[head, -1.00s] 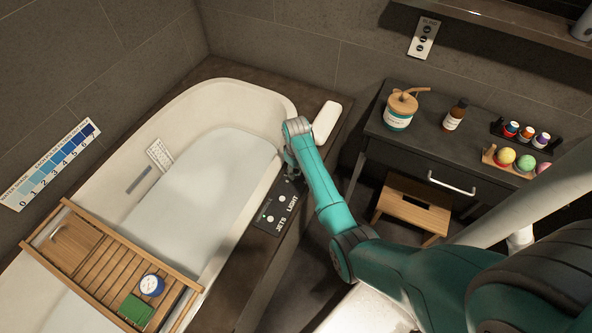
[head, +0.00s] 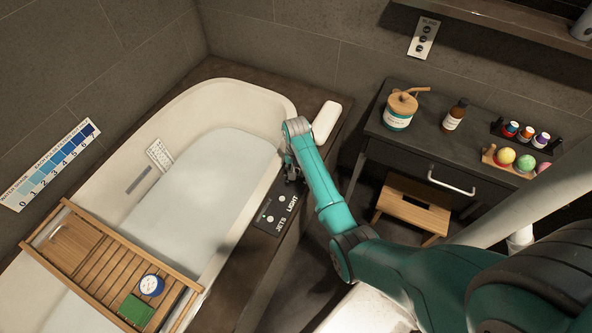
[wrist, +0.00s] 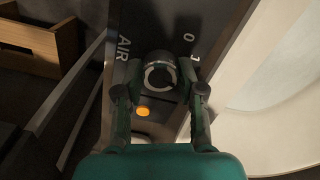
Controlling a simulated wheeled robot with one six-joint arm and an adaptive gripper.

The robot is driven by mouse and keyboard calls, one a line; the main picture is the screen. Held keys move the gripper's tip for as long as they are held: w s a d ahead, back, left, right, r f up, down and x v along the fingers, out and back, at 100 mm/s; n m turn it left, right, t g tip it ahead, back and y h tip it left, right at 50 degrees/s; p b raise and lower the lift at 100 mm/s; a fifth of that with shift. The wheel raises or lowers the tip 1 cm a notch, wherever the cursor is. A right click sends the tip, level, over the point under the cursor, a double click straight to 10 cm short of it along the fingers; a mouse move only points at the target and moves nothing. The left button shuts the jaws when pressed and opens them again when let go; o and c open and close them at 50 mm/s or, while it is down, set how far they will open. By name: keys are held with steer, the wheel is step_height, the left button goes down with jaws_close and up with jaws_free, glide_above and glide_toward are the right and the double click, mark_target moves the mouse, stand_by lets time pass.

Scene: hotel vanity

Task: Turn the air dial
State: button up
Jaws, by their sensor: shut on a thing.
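The air dial (wrist: 160,76) is a round dark knob with a pale ring on its face, on a dark panel marked AIR in the wrist view. My gripper (wrist: 160,92) has a finger on each side of the dial and is shut on it. In the head view my gripper (head: 291,172) is at the far end of the control panel (head: 262,222) on the tub's deck, and the dial is hidden there.
An orange light (wrist: 143,112) glows beside the dial. The bathtub (head: 245,88) lies left of the panel, with a wooden tray (head: 112,262) across it. A white pillow (head: 327,120) sits on the deck. A dark vanity (head: 400,145) and wooden stool (head: 412,205) stand to the right.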

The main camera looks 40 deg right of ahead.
steer(key=shift+m, duration=0.5)
steer(key=o, duration=1.1)
steer(key=shift+o, duration=0.2)
step_height(320, 180, up, 12)
steer(key=shift+f, duration=0.1)
stand_by(0.3)
